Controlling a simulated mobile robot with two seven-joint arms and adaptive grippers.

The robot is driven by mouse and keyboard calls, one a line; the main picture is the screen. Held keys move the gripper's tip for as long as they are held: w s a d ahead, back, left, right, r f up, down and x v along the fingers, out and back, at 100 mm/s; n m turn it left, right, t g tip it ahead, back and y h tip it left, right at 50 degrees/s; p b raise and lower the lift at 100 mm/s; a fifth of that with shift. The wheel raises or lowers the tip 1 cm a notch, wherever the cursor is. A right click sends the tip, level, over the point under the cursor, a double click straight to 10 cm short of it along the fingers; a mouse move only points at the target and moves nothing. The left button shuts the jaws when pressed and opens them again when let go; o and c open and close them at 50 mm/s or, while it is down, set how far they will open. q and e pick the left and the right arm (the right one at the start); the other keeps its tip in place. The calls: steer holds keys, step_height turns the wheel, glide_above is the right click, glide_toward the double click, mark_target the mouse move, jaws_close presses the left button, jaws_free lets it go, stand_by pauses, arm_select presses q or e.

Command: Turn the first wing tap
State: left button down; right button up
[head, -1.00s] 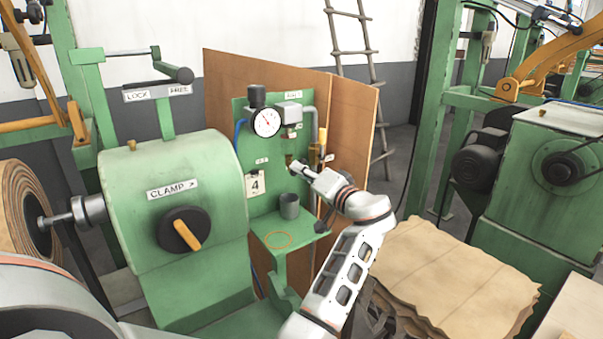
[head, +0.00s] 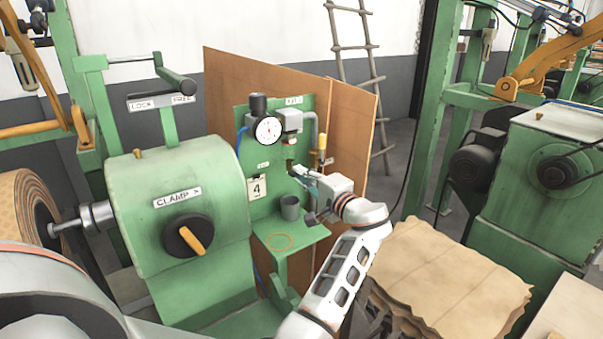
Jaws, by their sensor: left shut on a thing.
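The wing tap is small and mostly hidden by my left gripper (head: 299,173), which is at the green panel (head: 241,118). A small brass fitting (head: 290,164) shows just beside the fingertips, below the valve block. The left gripper is shut on the tap, and its wrist reaches in from the lower right of the panel. A round white gauge (head: 268,130) sits on the panel above and left of the gripper. My right gripper is out of view.
The green clamp housing (head: 150,230) stands left, and a brown paper stack (head: 450,270) lies right.

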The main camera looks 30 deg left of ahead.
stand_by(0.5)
arm_select(q)
steer(key=c, duration=2.1)
jaws_free()
steer(key=shift+c, duration=0.2)
